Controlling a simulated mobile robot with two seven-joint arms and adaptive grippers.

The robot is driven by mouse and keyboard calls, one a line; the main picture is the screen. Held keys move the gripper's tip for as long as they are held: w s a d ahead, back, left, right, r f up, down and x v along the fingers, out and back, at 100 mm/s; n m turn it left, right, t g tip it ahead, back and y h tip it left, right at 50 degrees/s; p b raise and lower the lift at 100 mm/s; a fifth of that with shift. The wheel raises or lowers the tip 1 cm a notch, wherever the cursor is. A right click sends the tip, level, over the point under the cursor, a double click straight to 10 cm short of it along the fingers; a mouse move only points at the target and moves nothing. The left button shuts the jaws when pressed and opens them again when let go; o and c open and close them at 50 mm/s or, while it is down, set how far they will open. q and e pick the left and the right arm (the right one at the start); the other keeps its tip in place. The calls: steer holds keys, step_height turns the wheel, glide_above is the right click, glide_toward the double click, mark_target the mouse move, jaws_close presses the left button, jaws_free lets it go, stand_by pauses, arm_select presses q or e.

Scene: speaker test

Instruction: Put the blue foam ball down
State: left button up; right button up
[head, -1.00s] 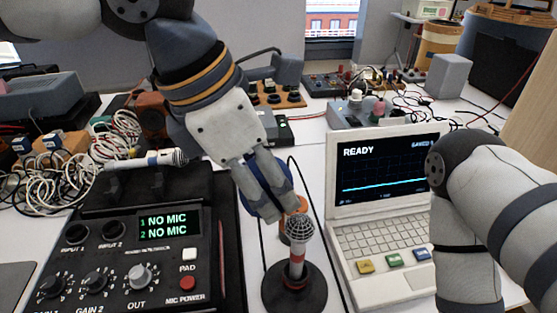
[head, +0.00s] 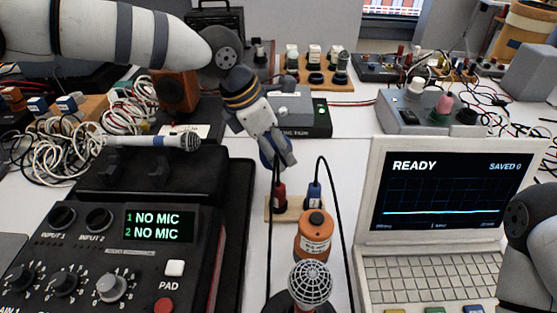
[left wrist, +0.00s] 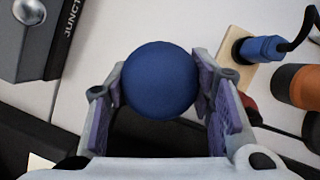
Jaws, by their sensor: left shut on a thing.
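The blue foam ball (left wrist: 160,80) shows whole in the left wrist view, between the two purple-lined fingers of my left gripper (left wrist: 157,88). Both fingers touch its sides, and the gripper is shut on it. In the head view my left gripper (head: 281,160) points down over the white table (head: 352,152), behind the small plug board. There the fingers mostly hide the ball. I cannot tell whether the ball touches the table. Only a link of my right arm shows at the right edge, and its gripper is out of view.
The plug board (head: 272,210) with red and blue plugs, an orange cylinder (head: 314,240) and an upright microphone (head: 310,283) stand in front. A black audio box (head: 192,277) is left, a white laptop (head: 374,215) right. A grey-topped box (head: 300,105) stands behind the gripper.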

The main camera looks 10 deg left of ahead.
arm_select(q)
steer(key=shift+w+f, duration=0.55)
steer(key=shift+f, duration=0.7)
steer(key=shift+w+f, duration=0.15)
steer(key=shift+f, duration=0.7)
steer(key=shift+f, duration=0.1)
steer(key=shift+f, duration=0.15)
steer(key=o, duration=0.8)
